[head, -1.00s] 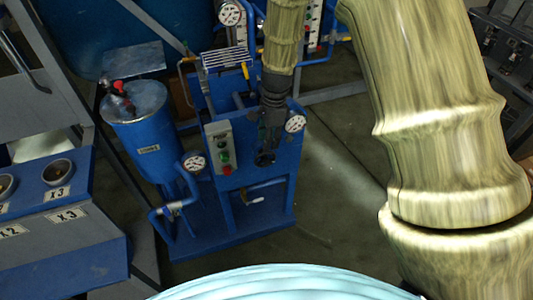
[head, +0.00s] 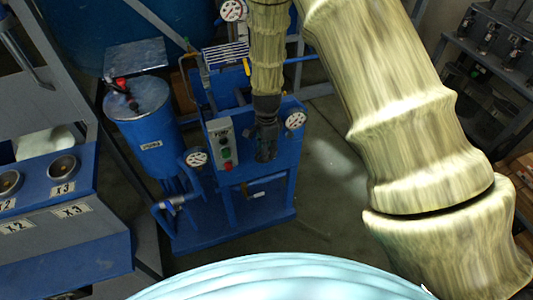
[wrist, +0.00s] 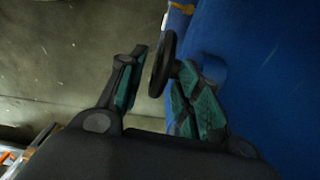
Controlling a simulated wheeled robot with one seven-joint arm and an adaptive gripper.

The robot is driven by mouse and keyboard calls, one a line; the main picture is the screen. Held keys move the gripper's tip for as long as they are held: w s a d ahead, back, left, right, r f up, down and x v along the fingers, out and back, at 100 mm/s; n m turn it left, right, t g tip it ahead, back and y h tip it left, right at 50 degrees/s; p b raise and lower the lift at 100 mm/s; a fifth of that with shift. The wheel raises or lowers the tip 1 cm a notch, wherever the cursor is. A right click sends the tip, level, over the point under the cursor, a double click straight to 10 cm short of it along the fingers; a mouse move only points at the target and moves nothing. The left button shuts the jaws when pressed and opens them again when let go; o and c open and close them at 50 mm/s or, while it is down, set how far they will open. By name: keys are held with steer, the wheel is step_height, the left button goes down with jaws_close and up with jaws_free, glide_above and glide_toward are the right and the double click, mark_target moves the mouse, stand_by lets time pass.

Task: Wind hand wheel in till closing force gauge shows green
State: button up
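The hand wheel (wrist: 163,64) is a dark ring seen nearly edge-on in the wrist view, beside a blue surface. My gripper (wrist: 158,90) has its teal-padded fingers apart, with the wheel between them. The left finger stands clear of the wheel; the right finger lies by its hub side, and contact there is unclear. In the head view my gripper (head: 266,152) points down at the front of a blue machine (head: 274,178) and largely hides the wheel. White dial gauges show at the machine's right (head: 295,121) and left (head: 196,158). Which is the closing force gauge, and any green reading, cannot be told.
A grey button box (head: 221,143) is left of my gripper on the machine. A blue cylindrical tank (head: 144,120) stands further left. A blue panel with cups (head: 64,167) is at the left edge. Floor (head: 333,185) is clear to the machine's right.

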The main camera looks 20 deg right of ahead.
mark_target(267, 162)
steer(key=shift+f, duration=1.85)
jaws_close()
